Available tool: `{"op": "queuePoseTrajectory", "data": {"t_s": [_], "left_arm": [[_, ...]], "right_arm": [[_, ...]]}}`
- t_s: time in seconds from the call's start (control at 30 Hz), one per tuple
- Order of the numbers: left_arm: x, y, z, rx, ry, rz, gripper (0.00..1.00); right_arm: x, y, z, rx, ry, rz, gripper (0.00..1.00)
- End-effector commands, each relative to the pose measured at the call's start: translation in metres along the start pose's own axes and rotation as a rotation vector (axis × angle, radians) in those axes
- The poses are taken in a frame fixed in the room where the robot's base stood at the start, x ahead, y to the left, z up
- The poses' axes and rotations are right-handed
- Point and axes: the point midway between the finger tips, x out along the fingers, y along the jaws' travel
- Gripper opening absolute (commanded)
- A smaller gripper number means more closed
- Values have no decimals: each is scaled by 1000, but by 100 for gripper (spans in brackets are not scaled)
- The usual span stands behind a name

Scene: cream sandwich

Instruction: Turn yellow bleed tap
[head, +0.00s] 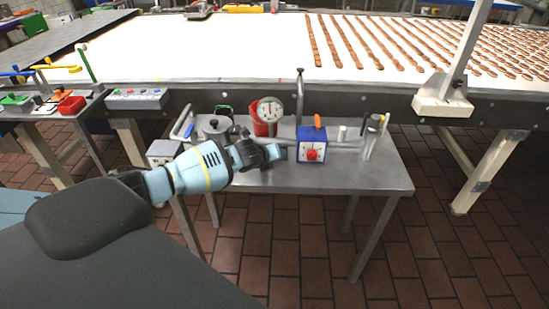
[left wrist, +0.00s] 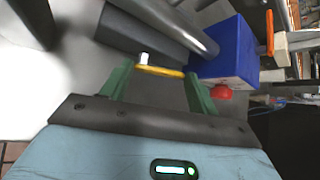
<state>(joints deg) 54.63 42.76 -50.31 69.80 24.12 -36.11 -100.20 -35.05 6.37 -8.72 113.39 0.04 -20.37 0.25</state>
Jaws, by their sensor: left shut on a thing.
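The yellow bleed tap (left wrist: 162,72) shows in the left wrist view as a thin yellow bar beside a small pale stub. It lies between the green fingers of my left gripper (left wrist: 158,76), which is shut on it. In the head view my left gripper (head: 280,152) is at the small metal table, just left of the blue box (head: 306,141). The tap is hidden there by the gripper. The blue box also shows in the left wrist view (left wrist: 226,56), close to the right finger. My right gripper is not in view.
The blue box has a red knob (head: 312,155) and an orange lever (head: 318,121). A round gauge (head: 270,110), a lidded pot (head: 214,126) and a metal jug (head: 374,137) stand nearby on the metal table (head: 350,180). The long conveyor (head: 230,50) runs behind.

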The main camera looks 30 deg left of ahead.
Motion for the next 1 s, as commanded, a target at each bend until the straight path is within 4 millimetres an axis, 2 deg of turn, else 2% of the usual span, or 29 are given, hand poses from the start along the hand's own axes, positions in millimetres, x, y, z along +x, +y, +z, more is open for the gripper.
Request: {"op": "queuePoseTrajectory", "data": {"t_s": [0.5,1.0], "left_arm": [[-1,18,-1,-339,6,-334,37],[-4,22,3,-533,4,-530,37]], "right_arm": [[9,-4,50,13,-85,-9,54],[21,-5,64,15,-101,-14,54]]}}
